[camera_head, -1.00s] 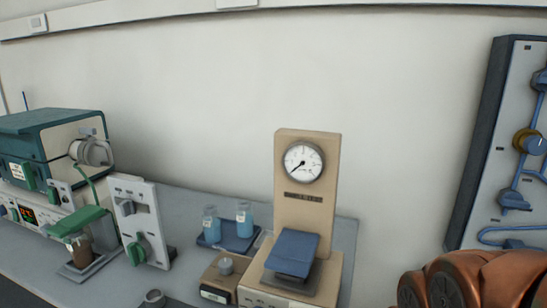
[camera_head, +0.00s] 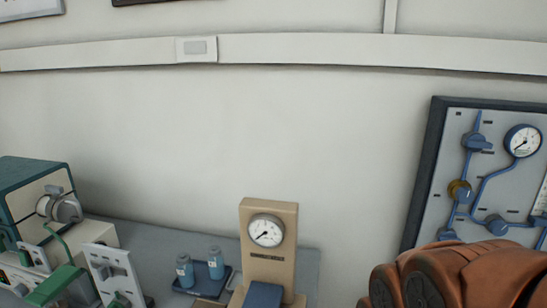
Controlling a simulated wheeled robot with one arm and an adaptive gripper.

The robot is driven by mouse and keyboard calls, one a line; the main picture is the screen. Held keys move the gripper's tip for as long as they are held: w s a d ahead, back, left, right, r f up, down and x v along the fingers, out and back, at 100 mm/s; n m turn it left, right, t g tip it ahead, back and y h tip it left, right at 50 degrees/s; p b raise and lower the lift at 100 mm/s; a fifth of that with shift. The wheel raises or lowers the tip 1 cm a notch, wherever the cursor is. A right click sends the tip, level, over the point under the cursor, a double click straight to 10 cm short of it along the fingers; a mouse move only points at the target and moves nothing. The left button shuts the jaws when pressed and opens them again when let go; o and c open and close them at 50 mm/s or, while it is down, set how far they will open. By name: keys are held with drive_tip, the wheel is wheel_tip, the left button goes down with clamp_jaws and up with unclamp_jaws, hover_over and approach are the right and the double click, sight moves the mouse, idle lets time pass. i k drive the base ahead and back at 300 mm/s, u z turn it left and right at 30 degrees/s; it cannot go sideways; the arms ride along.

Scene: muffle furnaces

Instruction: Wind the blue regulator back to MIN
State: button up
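A grey wall panel (camera_head: 436,175) with blue piping is at the right, partly cut off by the frame edge. Copper-brown links of my arm cover the panel's lower part. My gripper is not in view.
The bench has a beige gauge stand (camera_head: 284,214), two blue bottles on a blue tray (camera_head: 226,274), a teal-and-cream unit (camera_head: 30,190) and a white control plate (camera_head: 113,272). A white trunking rail (camera_head: 300,48) crosses the wall. The wall between bench and panel is bare.

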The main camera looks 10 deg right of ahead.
sight(464, 195)
drive_tip(key=z, duration=0.85)
drive_tip(key=k, duration=0.85)
drive_tip(key=u, duration=1)
drive_tip(key=k, duration=0.4)
drive_tip(key=z, duration=0.35)
drive_tip(key=i, duration=0.85)
drive_tip(key=u, duration=0.2)
